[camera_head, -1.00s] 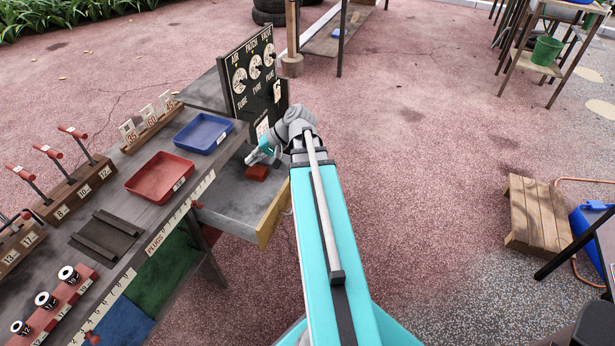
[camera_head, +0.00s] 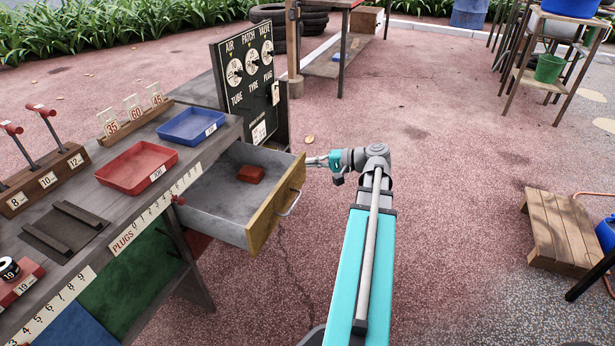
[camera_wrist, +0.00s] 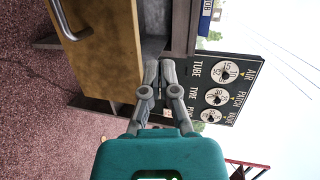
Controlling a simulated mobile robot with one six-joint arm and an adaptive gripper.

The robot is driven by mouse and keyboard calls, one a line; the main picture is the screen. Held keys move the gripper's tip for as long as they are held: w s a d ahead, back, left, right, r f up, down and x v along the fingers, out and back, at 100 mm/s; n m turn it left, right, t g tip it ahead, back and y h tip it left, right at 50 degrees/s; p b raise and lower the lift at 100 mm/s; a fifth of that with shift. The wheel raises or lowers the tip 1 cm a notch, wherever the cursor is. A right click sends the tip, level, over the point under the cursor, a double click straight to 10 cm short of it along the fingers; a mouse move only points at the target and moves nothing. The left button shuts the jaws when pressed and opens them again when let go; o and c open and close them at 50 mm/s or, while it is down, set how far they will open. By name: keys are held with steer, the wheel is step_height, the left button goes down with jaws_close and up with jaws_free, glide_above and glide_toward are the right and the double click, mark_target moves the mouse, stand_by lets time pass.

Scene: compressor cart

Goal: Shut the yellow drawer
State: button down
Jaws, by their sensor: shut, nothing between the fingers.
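The yellow drawer (camera_head: 262,222) stands pulled out from the cart, its yellow front facing right with a silver handle (camera_head: 290,203) on it. A small red block (camera_head: 250,174) lies inside on the grey floor. My gripper (camera_head: 309,161) is shut and empty, just right of the far end of the drawer front; I cannot tell whether it touches. In the wrist view the yellow front (camera_wrist: 101,52) fills the upper left with the handle at its top. The fingertips (camera_wrist: 160,64) are together near the front's edge, with the grey drawer interior beyond.
A black dial board (camera_head: 251,82) stands behind the drawer. A red tray (camera_head: 138,168) and a blue tray (camera_head: 194,127) sit on the cart top. A wooden step (camera_head: 563,230) stands at the right. The paving right of the drawer is clear.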

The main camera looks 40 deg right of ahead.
mark_target(300, 162)
steer(key=s+d+f+m+t+h+b, duration=0.1)
steer(key=s+d+f+m+t+b, duration=0.1)
steer(key=s+d+f+b, duration=0.3)
steer(key=s+d+t+b, duration=0.1)
steer(key=d+b, duration=0.2)
steer(key=shift+s+d+f+t, duration=0.2)
steer(key=shift+s+d+t, duration=0.1)
steer(key=shift+s, duration=0.1)
steer(key=shift+a, duration=0.1)
steer(key=shift+x, duration=7)
